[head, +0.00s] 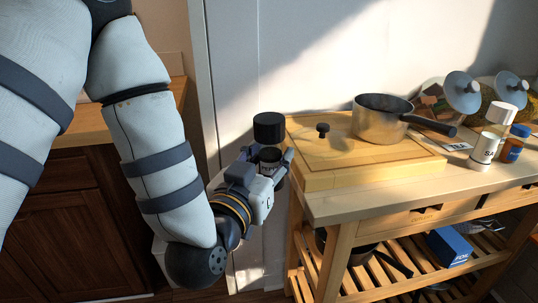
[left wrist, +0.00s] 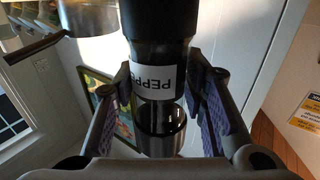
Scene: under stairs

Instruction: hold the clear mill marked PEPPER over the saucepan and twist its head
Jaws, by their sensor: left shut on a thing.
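The clear mill has a black head (head: 269,128) and a dark, see-through body; its white PEPPER label (left wrist: 152,81) reads upside down in the left wrist view. My left gripper (head: 271,166) is shut on the mill's body and holds it roughly upright, head up, off the left end of the trolley. The steel saucepan (head: 379,124) stands on the wooden board to the right of the mill, its black handle pointing right. Part of the saucepan also shows at the top left of the left wrist view (left wrist: 75,18). The mill is beside the saucepan, not over it. My right gripper is out of view.
The board (head: 335,178) lies on the wooden trolley; a black knob (head: 322,129) stands on it. A wall is behind.

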